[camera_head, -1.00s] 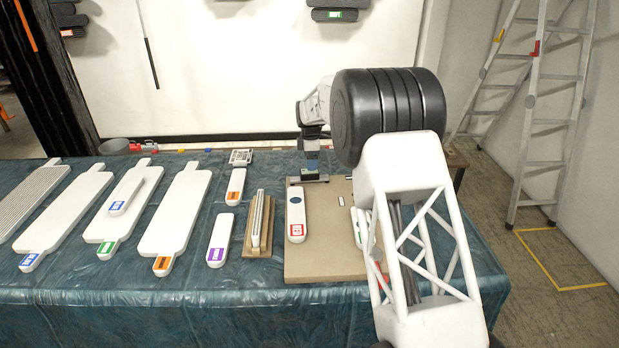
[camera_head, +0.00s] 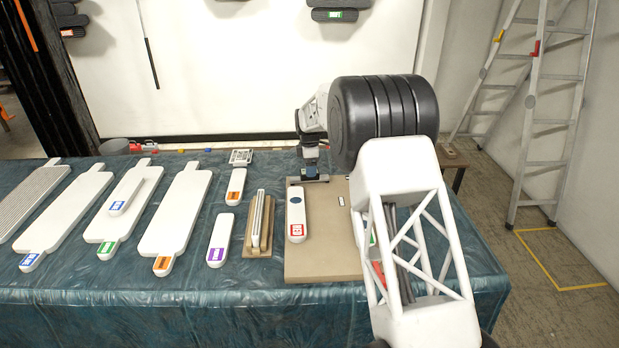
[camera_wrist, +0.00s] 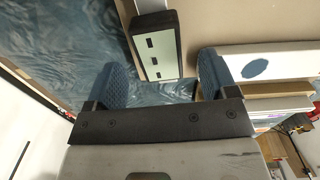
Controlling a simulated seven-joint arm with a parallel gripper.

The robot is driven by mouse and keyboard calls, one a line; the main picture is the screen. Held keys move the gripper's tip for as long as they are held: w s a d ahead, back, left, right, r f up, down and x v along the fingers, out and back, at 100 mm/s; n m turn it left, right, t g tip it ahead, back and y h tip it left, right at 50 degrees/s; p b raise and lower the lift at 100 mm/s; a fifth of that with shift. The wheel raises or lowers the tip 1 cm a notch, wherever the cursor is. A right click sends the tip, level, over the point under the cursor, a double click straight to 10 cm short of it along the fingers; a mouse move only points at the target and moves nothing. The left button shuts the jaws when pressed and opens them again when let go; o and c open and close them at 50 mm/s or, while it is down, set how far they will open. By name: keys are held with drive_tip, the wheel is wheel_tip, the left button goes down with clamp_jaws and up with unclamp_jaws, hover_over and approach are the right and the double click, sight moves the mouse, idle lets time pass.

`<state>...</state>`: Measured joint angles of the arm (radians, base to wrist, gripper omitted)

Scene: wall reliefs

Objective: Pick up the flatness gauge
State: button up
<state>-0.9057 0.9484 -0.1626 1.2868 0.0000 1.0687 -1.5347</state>
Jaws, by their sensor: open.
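My gripper (camera_head: 310,174) is low over the far edge of the board. In the wrist view, the blue fingers of my gripper (camera_wrist: 163,78) are open, one on each side of the block, with gaps showing. Finger contact below is hidden in the head view.
A white bar with a blue dot (camera_head: 297,216) lies nearby on the board (camera_head: 325,265) and shows at right in the wrist view (camera_wrist: 285,62). A metal piece on a wooden stand (camera_head: 260,222) is left of the board. Several white labelled pieces lie further left.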

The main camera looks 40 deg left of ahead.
drive_tip(key=shift+f, duration=0.15)
drive_tip(key=shift+f, duration=2.45)
drive_tip(key=c, duration=1.1)
